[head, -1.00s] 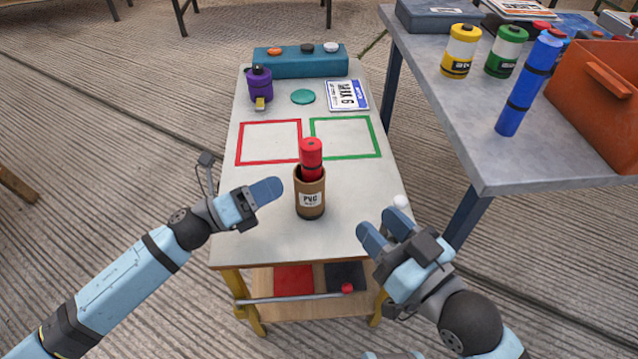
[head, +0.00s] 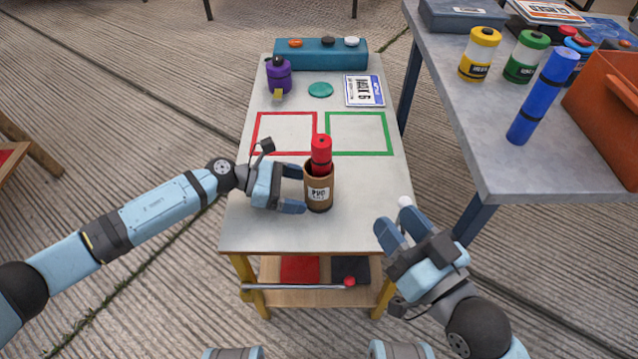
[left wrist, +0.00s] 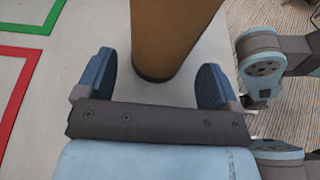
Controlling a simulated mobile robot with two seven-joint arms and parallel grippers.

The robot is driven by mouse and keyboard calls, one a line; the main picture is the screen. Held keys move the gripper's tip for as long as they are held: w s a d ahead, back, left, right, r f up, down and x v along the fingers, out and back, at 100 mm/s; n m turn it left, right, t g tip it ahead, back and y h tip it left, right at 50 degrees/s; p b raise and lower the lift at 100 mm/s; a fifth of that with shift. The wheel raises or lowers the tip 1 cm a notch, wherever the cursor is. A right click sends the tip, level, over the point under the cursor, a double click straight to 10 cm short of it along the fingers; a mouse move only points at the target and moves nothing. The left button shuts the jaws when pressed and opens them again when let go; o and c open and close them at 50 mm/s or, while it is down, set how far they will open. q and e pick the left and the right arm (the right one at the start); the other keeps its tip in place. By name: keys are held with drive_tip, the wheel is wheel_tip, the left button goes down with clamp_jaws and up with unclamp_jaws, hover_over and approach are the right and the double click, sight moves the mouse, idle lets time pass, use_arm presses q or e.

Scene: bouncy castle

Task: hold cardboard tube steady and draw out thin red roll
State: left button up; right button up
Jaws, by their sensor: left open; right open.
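The brown cardboard tube (head: 319,193), labelled PVC, stands upright on the small table. The thin red roll (head: 321,152) sticks up out of its top; its lower part is hidden inside. My left gripper (head: 297,189) is open at the tube's left side, its fingers pointing at the tube. In the left wrist view the tube (left wrist: 168,35) stands just ahead of the two spread fingertips (left wrist: 156,75), not gripped. My right gripper (head: 387,235) is open and empty, at the table's right front edge, apart from the tube.
The small table (head: 262,225) has a red square outline (head: 256,133) and a green one (head: 390,133) behind the tube. Behind them are a purple bottle (head: 279,76), a teal disc (head: 320,90) and a card (head: 364,90). A larger table (head: 480,130) stands at the right.

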sight(314, 192)
use_arm(q)
drive_tip(key=shift+b+x, duration=0.5)
drive_tip(key=shift+x, duration=1.45)
use_arm(e)
drive_tip(key=shift+f+g, duration=0.3)
drive_tip(key=shift+f, duration=0.6)
use_arm(q)
drive_tip(key=c, duration=0.6)
